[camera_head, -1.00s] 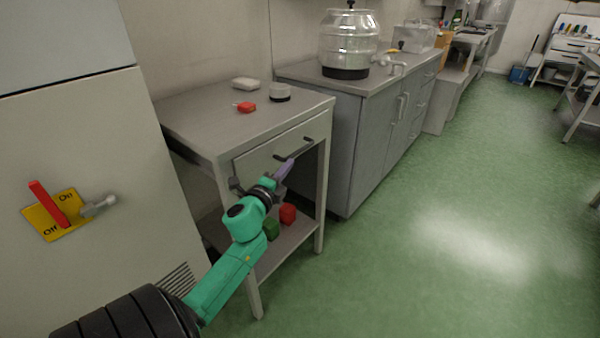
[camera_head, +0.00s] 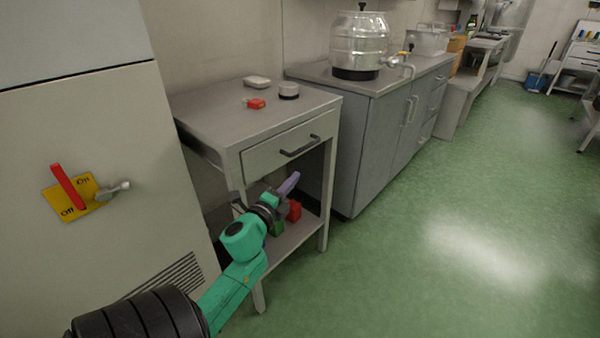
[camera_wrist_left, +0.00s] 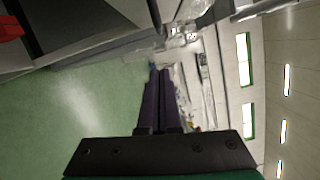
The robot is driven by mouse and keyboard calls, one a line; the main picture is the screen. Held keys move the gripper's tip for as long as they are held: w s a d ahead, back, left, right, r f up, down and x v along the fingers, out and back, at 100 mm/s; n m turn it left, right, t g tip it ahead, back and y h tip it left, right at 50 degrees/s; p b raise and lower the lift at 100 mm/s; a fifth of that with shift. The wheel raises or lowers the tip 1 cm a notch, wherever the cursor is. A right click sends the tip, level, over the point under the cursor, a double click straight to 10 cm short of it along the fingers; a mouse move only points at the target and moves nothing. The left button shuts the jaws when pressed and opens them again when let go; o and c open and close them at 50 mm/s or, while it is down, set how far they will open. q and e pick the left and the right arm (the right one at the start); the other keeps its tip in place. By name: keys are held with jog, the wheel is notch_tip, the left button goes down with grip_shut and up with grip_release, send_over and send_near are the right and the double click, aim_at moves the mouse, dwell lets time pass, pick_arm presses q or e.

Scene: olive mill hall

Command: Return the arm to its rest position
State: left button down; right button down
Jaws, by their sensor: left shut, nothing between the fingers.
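My left arm is green with a black wrist. In the head view my left gripper (camera_head: 289,183) is low in front of the small grey table, below its drawer handle and apart from it. In the left wrist view the two purple fingers of the gripper (camera_wrist_left: 160,72) lie together, shut with nothing between them. My right gripper shows in neither view.
The small table (camera_head: 215,112) has a drawer (camera_head: 265,157) with a dark handle, and a red block (camera_head: 294,211) on its lower shelf. A cabinet (camera_head: 350,150) bears a steel drum (camera_head: 358,45). A panel with a red lever (camera_head: 68,186) stands left. Green floor (camera_head: 430,240) is clear at right.

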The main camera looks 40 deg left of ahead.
pick_arm(q)
jog(key=v, duration=0.4)
jog(key=shift+s+d, duration=0.15)
